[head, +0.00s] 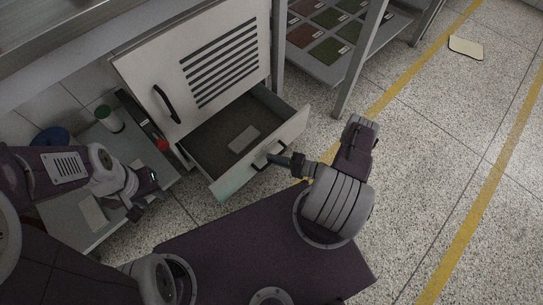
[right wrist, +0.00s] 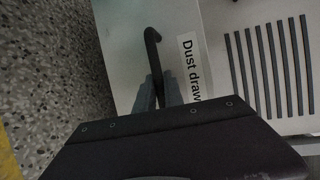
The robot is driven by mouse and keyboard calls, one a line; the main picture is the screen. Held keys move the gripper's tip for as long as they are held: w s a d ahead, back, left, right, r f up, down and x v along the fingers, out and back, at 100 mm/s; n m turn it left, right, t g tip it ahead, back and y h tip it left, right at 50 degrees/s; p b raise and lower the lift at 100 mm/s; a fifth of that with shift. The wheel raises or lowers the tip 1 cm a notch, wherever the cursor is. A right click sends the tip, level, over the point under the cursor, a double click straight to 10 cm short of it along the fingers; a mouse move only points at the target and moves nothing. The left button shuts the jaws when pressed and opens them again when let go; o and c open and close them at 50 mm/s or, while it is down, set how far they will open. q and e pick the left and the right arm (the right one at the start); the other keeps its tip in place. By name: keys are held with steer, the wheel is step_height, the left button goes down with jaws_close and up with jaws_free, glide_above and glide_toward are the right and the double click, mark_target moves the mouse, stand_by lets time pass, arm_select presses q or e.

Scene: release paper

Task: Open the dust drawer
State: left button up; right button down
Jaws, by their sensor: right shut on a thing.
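The dust drawer (head: 232,182) is pulled out from under the slatted cabinet door, and its dark inside shows with a pale flat piece (head: 243,139) lying in it. My right gripper (head: 274,158) is shut on the drawer's dark handle (right wrist: 152,42) at the front panel. In the right wrist view the fingers (right wrist: 159,92) close around the handle beside a "Dust draw..." label (right wrist: 190,70), whose end is hidden. My left gripper (head: 146,197) is at the left, over the grey shelf, apart from the drawer; its jaw opening is unclear.
The slatted cabinet door (head: 195,65) with a black handle stands above the drawer. A grey shelf (head: 60,205) at left holds a green-topped container (head: 109,119) and a red item (head: 162,145). A rack of coloured tiles (head: 325,50) stands behind. Speckled floor at right is mostly clear.

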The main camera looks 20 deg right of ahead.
steer(key=shift+s, duration=0.1)
steer(key=c, duration=1.5)
jaws_free()
steer(key=shift+o, duration=0.2)
steer(key=p+v, duration=0.2)
steer(key=v, duration=0.7)
steer(key=shift+p, duration=0.4)
steer(key=shift+d, duration=0.1)
